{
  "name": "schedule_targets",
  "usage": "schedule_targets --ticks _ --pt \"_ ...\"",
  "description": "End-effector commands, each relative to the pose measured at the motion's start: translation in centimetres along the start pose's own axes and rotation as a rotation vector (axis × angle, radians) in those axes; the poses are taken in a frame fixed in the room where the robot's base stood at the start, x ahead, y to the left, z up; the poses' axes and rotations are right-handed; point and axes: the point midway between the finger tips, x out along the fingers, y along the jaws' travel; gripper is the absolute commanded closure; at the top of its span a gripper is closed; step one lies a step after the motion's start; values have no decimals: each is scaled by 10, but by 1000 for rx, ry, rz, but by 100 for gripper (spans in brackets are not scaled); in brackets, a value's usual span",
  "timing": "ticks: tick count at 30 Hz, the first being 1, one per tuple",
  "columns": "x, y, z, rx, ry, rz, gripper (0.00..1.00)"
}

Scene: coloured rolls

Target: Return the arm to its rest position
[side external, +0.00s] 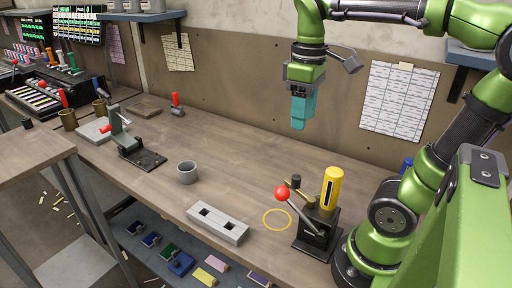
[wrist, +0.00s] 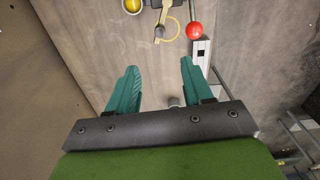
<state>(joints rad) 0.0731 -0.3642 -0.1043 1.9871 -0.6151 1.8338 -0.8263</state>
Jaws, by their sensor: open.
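My green arm holds my gripper (side external: 299,112) high above the back of the wooden workbench (side external: 240,150), in front of the wall. Its teal fingers point down. In the wrist view my gripper (wrist: 160,85) has its two teal fingers spread well apart, with only bare bench between them. It is open, empty and touching nothing.
Below stand a black lever press with a red ball (side external: 282,192), a yellow cylinder (side external: 331,187), a yellow ring (side external: 277,219), a grey block with two square holes (side external: 218,224) and a grey cup (side external: 188,172). A shelf (side external: 160,15) juts from the wall. The bench middle is clear.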

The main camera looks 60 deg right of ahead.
Motion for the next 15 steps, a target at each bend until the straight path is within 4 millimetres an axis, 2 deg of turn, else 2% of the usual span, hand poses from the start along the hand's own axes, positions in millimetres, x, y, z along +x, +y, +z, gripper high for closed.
schedule_targets --ticks 5,8,11,15 --pt "1 2 -3 30 16 10 50" --pt "11 1 -13 95 73 14 50" --pt "25 -12 -22 179 189 -15 50" --pt "41 -40 -30 312 379 -107 50"
